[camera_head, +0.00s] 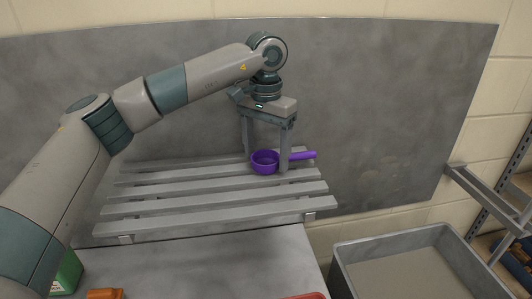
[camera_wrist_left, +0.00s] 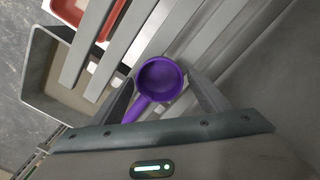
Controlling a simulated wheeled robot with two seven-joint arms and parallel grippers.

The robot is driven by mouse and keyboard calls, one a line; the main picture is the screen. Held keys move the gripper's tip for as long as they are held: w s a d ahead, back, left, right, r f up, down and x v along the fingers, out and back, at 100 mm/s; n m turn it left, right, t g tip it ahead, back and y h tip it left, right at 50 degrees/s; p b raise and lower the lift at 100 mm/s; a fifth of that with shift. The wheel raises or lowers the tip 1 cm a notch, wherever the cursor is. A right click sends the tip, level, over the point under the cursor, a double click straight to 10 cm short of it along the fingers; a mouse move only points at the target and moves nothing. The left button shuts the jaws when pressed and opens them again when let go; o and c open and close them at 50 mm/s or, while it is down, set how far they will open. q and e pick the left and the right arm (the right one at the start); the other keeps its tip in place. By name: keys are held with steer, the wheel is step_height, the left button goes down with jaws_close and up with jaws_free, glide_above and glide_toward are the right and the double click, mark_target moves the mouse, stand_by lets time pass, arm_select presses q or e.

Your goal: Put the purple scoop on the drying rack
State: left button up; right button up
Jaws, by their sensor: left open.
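The purple scoop (camera_head: 265,162) rests on the slats of the grey drying rack (camera_head: 190,207), near its back right end. Its bowl opens upward and its handle points right in the head view. My left gripper (camera_head: 266,162) is above the scoop, pointing down, with its fingers apart on either side of it. In the left wrist view the scoop (camera_wrist_left: 160,80) lies between the two open fingers (camera_wrist_left: 163,92), with its handle close to the left finger. I cannot tell whether either finger touches it. My right gripper is not in view.
A grey tub (camera_head: 345,262) stands at lower right, below the rack's level. A metal shelf (camera_head: 480,195) is at the right edge. A red tray (camera_head: 305,296), an orange object (camera_head: 105,294) and a green object (camera_head: 67,272) show at the bottom. A grey panel stands behind the rack.

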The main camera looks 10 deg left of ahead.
arm_select(q)
steer(key=shift+r, duration=0.15)
steer(key=shift+r, duration=0.45)
step_height(320, 180, up, 11)
steer(key=b, duration=0.3)
steer(key=shift+s, duration=0.1)
stand_by(0.3)
